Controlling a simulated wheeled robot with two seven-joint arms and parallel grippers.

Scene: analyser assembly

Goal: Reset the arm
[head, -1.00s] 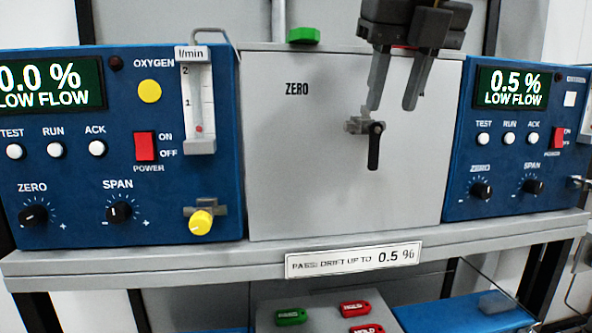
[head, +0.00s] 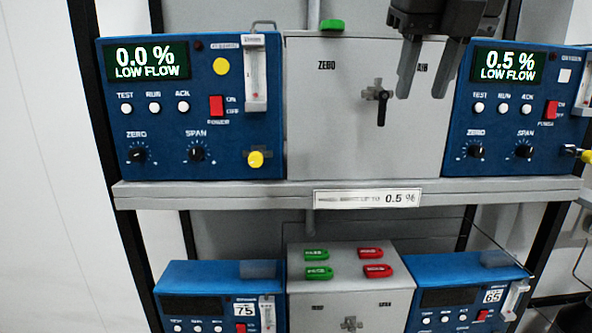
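My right gripper (head: 420,82) hangs down from the top of the head view with its two fingers apart and nothing between them. It is in front of the upper right part of the grey box (head: 325,120), which has a black lever handle (head: 382,107) on a small valve. The handle points down and stands a little left of and below the fingers, apart from them. My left gripper is not in view.
Blue analysers stand left (head: 195,115) and right (head: 515,95) of the box, reading 0.0 % and 0.5 %, both LOW FLOW. A green tag (head: 332,25) lies on the box. The lower shelf holds more analysers and a grey box with green and red tags (head: 372,253).

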